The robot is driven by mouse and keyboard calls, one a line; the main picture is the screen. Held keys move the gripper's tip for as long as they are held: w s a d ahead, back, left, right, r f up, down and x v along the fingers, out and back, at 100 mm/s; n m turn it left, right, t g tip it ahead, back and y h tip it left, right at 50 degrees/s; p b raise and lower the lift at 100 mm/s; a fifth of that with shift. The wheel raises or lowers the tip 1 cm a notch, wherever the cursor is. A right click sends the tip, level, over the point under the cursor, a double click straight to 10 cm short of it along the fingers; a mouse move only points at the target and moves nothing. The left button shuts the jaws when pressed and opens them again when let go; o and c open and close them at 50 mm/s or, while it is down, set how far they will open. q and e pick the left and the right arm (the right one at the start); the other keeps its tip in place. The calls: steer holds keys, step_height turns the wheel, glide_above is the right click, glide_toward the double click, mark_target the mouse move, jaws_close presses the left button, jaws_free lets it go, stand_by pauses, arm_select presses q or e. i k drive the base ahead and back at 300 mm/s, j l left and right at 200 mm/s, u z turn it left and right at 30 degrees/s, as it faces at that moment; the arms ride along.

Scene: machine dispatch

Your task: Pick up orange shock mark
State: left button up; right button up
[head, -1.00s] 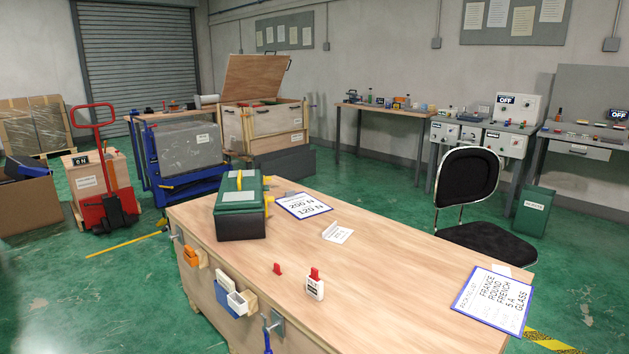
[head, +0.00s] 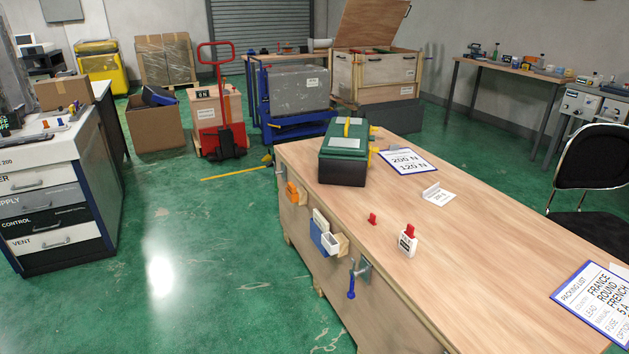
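An orange item (head: 292,193) sits in a holder on the left side of the wooden bench (head: 480,225). It is small in the head view, and I cannot tell whether it is the orange shock mark. No other clearly orange mark can be made out. Neither of my grippers is in view.
On the bench are a green toolbox (head: 344,152), a small red piece (head: 372,218) and a white holder with a red top (head: 408,241). A drawer cabinet (head: 60,200) stands at left. A red pallet jack (head: 222,125) stands behind. Green floor between cabinet and bench is clear.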

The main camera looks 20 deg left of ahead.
mark_target(292, 189)
steer(key=i+j, duration=0.2)
steer(key=j, duration=0.2)
steer(key=i+j, duration=0.25)
steer(key=i+j+z, duration=0.1)
steer(key=j, duration=0.4)
steer(key=i+j, duration=0.3)
steer(key=j+z, duration=0.05)
steer(key=j, duration=0.05)
